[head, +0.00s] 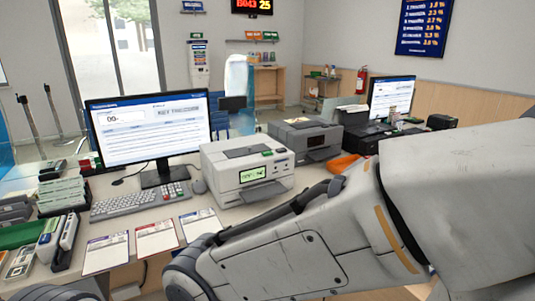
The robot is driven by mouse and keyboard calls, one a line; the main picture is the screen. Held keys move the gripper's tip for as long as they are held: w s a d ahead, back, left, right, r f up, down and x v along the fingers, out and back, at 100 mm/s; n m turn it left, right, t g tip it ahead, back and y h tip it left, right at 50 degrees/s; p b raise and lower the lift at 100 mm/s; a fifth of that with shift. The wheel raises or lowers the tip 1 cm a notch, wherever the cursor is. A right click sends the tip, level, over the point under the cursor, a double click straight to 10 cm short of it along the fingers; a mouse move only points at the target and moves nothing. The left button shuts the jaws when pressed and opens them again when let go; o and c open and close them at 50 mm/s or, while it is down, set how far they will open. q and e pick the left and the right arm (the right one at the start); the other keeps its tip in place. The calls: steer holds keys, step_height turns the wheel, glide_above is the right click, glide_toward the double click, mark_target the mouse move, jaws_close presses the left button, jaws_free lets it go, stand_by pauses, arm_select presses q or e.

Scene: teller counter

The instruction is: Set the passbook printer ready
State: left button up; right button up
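A white printer (247,167) with a small green-lit display and a front slot stands on the counter right of the monitor. A grey printer with a dark front (306,139) stands behind it to the right. I cannot tell from its markings which one is the passbook printer. My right arm fills the lower right and covers the counter in front of the grey printer. Neither gripper shows.
Three printed sheets, one red-edged (156,238), lie along the front edge. Trays of slips and stationery crowd the left. An orange item (343,163) lies beyond my arm.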

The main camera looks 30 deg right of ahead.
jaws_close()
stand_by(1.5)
